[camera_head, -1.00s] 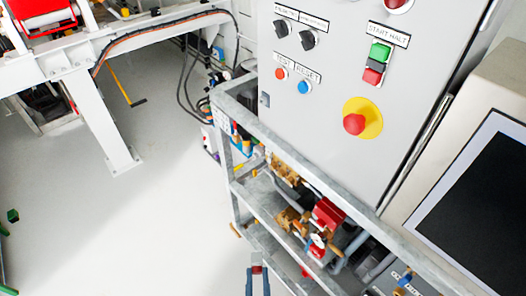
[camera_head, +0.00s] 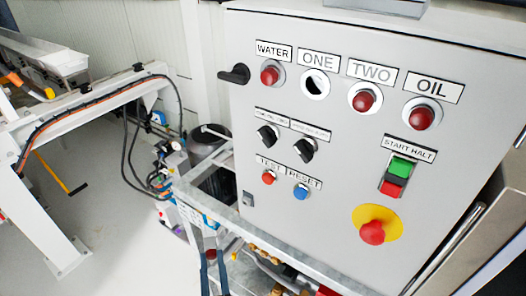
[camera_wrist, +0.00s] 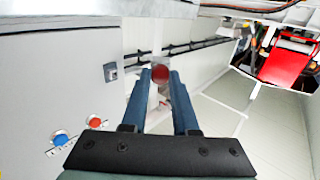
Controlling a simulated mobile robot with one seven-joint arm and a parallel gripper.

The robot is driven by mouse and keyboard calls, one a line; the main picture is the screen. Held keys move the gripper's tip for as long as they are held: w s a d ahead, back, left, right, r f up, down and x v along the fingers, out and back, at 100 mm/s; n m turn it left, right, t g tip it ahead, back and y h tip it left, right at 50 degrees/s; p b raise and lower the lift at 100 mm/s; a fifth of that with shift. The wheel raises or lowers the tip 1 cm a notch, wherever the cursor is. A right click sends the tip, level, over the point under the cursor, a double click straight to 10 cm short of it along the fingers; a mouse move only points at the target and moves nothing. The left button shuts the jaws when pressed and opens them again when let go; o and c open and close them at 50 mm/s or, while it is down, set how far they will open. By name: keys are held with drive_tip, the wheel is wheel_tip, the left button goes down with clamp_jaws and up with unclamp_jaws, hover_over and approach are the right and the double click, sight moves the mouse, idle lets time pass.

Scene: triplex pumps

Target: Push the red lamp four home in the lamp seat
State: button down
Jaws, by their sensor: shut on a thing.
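The red lamp (camera_wrist: 160,74) shows between the blue fingertips of my gripper (camera_wrist: 160,77) in the wrist view. My gripper is shut on it. In the head view my gripper (camera_head: 211,258) is at the bottom, left of and below the grey control panel (camera_head: 345,215). An empty lamp seat (camera_head: 316,84), a pale ring with a dark hole, is under the label ONE. The held lamp is well apart from this seat. Red lamps sit under WATER (camera_head: 270,73), TWO (camera_head: 363,101) and OIL (camera_head: 422,118).
The panel also has two black knobs, a red TEST button (camera_head: 268,178), a blue RESET button (camera_head: 301,192), a green and red START HALT switch and a red emergency button (camera_head: 372,232). A black handle (camera_head: 234,74) juts from its left edge. A metal frame runs below.

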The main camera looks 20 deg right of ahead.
drive_tip(key=r, duration=0.1)
drive_tip(key=w+r, duration=0.1)
drive_tip(key=shift+d+r+h, duration=0.2)
drive_tip(key=shift+r+h, duration=0.1)
drive_tip(key=shift+r, duration=0.05)
drive_tip(key=shift+w+d+r+m+h+p, duration=0.1)
drive_tip(key=shift+w+r+m+h+p, duration=0.15)
drive_tip(key=shift+r, duration=0.4)
drive_tip(key=shift+w+d+r+m+h+p, duration=0.1)
drive_tip(key=shift+r+m+h+p, duration=0.15)
drive_tip(key=shift+r, duration=0.4)
wheel_tip(320, 180, up, 8)
drive_tip(key=d+m+h+p, duration=0.1)
drive_tip(key=h+p, duration=0.1)
wheel_tip(320, 180, up, 16)
drive_tip(key=m+g+h+p, duration=0.3)
drive_tip(key=m+g+h, duration=0.1)
drive_tip(key=m+h, duration=0.15)
hover_over(214, 255)
drive_tip(key=s+d, duration=0.3)
drive_tip(key=d, duration=0.3)
drive_tip(key=s+d+r+m+g+h+p, duration=0.1)
drive_tip(key=s+r+m+g+h, duration=0.1)
drive_tip(key=s+r, duration=0.3)
drive_tip(key=shift+s+d+r+g+h+p, duration=0.35)
drive_tip(key=shift+r+g+h, duration=0.2)
drive_tip(key=shift+h, duration=0.2)
drive_tip(key=shift+b+x, duration=0.4)
drive_tip(key=shift+x, duration=2.4)
